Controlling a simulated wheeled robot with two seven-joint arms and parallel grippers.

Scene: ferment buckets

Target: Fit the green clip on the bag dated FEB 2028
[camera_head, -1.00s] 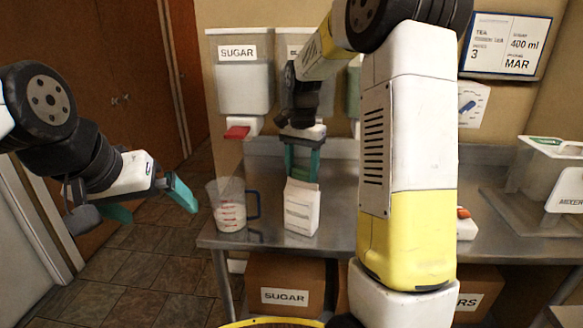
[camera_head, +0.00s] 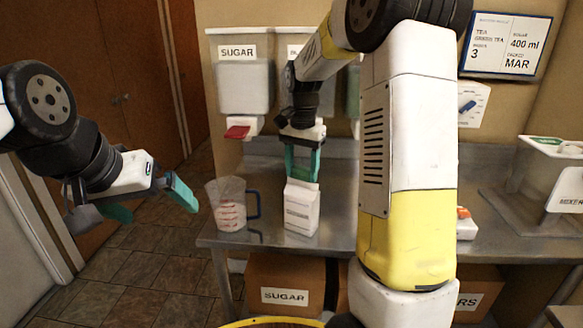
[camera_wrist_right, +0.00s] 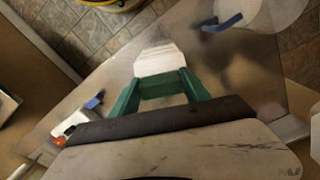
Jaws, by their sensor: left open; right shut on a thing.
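A white bag (camera_head: 301,208) stands upright on the metal table; its print is too small to read. It also shows in the wrist view (camera_wrist_right: 158,61). My right gripper (camera_head: 302,174) is directly above the bag, pointing down, with its fingertips at the bag's top. It is shut on what seems to be the green clip (camera_wrist_right: 160,88), a green bar between the green fingers that is hard to tell from them. I cannot tell whether the clip grips the bag. My left gripper (camera_head: 183,203) is open and empty, off the table's left edge.
A clear measuring jug (camera_head: 230,210) with a blue handle stands just left of the bag. A white holder (camera_wrist_right: 72,122) carries orange and blue pieces further right on the table. Sugar dispensers (camera_head: 243,87) hang behind. A mixer-labelled container (camera_head: 560,165) is at far right.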

